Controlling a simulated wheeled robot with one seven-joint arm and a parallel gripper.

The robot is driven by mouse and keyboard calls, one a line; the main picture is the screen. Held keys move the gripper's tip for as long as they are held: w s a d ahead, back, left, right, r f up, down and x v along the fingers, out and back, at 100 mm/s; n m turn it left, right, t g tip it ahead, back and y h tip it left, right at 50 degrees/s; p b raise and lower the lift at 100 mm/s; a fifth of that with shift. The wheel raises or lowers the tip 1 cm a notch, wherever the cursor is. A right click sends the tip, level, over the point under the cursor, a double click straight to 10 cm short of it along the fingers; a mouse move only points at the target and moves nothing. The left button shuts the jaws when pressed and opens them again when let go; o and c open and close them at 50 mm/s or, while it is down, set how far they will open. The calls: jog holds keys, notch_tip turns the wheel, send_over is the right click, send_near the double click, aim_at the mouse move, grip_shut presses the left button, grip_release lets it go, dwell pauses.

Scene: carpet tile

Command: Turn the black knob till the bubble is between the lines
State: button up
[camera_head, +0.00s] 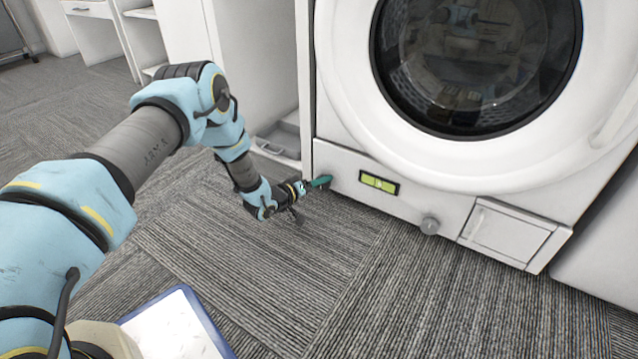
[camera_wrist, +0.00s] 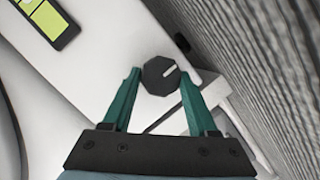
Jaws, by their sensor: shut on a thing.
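The black knob (camera_wrist: 158,84) shows in the wrist view as a many-sided disc with a white mark pointing to the upper right. My gripper's green fingers (camera_wrist: 160,77) are shut on its two sides. In the head view my gripper (camera_head: 319,181) is at the lower left of the washing machine's front; the knob is mostly hidden there. The yellow-green level (camera_head: 379,182) in a black frame is just right of my gripper, and part of it shows in the wrist view (camera_wrist: 48,17). The bubble is too small to place surely against the lines.
A blue-edged white board (camera_head: 175,330) lies on the carpet in front. The carpet between is clear.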

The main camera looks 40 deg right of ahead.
jog(key=shift+c, duration=0.4)
jog(key=shift+m+p, duration=0.3)
jog(key=shift+p, duration=0.1)
jog(key=shift+s+r+m+t+y+p, duration=0.1)
jog(key=shift+m+t+y+p, duration=0.1)
jog(key=shift+m+t+p, duration=0.3)
jog(key=shift+s+r+m+t+y+p, duration=0.1)
jog(key=shift+m+t+y+p, duration=0.1)
jog(key=shift+m+p, duration=0.5)
jog(key=m+t+p, duration=0.2)
jog(key=m+p, duration=0.1)
jog(key=shift+s+f+m, duration=0.1)
jog(key=shift+s+m, duration=0.1)
jog(key=shift+m, duration=0.1)
jog(key=m+t, duration=0.1)
jog(key=m+t+p, duration=0.1)
jog(key=m, duration=0.1)
jog(key=shift+s+d+f+y, duration=0.1)
jog(key=shift+f+y, duration=0.05)
jog(key=shift+y, duration=0.15)
jog(key=m+t, duration=0.1)
jog(key=m, duration=0.2)
jog(key=shift+f+t, duration=0.1)
jog(key=shift+t, duration=0.3)
jog(key=shift+m, duration=0.3)
jog(key=o, duration=1.4)
jog(key=shift+c, duration=0.2)
